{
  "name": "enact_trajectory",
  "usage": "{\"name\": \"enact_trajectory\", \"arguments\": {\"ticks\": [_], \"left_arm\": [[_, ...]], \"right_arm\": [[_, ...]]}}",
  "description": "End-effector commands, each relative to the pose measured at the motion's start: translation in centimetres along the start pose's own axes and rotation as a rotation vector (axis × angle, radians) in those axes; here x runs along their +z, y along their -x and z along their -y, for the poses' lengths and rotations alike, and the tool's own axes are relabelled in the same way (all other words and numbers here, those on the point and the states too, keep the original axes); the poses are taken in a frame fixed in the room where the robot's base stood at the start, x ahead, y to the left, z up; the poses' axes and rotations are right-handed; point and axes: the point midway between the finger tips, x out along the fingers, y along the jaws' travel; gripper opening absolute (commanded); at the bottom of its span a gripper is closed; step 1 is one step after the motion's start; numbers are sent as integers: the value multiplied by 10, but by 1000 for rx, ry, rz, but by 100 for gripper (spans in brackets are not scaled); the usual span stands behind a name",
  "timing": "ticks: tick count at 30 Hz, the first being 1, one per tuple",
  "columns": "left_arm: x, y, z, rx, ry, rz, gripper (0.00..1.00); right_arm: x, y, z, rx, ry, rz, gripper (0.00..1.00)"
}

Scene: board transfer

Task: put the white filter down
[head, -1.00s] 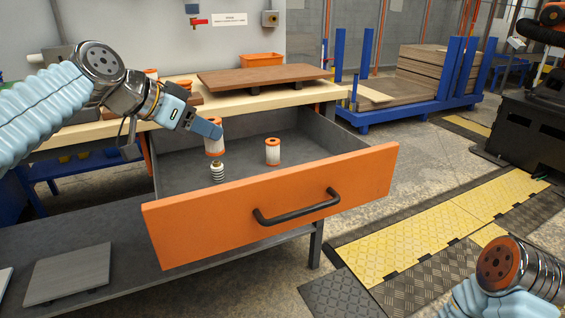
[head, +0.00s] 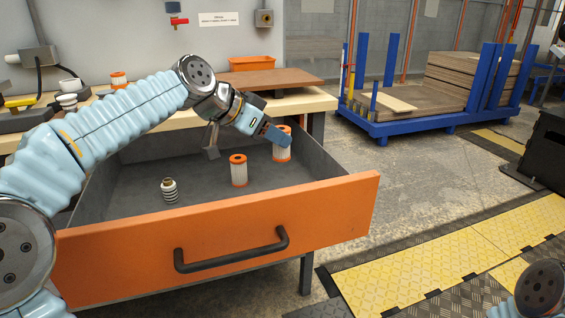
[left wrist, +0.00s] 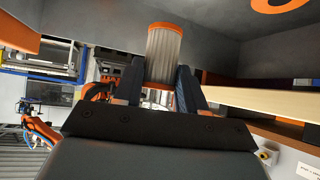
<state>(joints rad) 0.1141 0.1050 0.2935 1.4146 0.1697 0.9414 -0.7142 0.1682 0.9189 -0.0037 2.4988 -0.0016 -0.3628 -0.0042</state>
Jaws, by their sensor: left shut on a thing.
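My left gripper (head: 272,133) is shut on a white filter (head: 283,148) with orange end caps. It holds the filter upright at the right side of the open drawer, overlapping the side wall in the head view; I cannot tell how high its base is. The left wrist view shows the held filter (left wrist: 165,50) between the two fingers (left wrist: 160,88). A second white filter (head: 239,172) with orange caps stands on the drawer floor. The drawer (head: 345,205) has an orange front and grey inside. My right gripper is out of view.
A ribbed black-and-white part (head: 169,190) stands at the drawer's left front. The workbench behind carries a brown board (head: 275,80) and an orange bin (head: 251,63). Bare drawer floor (head: 130,180) shows around the standing parts.

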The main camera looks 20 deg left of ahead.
Motion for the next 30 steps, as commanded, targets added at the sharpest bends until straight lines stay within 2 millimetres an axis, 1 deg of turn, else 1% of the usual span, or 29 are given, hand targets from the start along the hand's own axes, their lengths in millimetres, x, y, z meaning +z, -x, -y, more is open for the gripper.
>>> {"name": "enact_trajectory", "arguments": {"ticks": [1,4,6,11,13,16,19,28,29,30], "left_arm": [[7,-15,1,1,1,4,10],[10,-35,3,0,1,3,10],[12,-44,4,-1,1,1,10],[14,-54,4,-1,1,1,10],[16,-63,5,0,1,2,10],[30,-74,5,-2,1,3,10],[40,-81,5,-2,1,2,10],[42,-83,5,-2,0,1,10],[40,-82,5,-2,1,1,45],[40,-82,5,-2,1,1,51]], "right_arm": [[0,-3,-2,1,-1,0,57],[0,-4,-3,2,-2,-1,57],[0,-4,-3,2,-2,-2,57],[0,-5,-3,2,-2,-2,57],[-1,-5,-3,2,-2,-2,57],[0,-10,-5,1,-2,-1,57],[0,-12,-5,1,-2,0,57],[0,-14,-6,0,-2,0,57],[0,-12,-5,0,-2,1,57],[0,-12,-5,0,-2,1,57]]}}
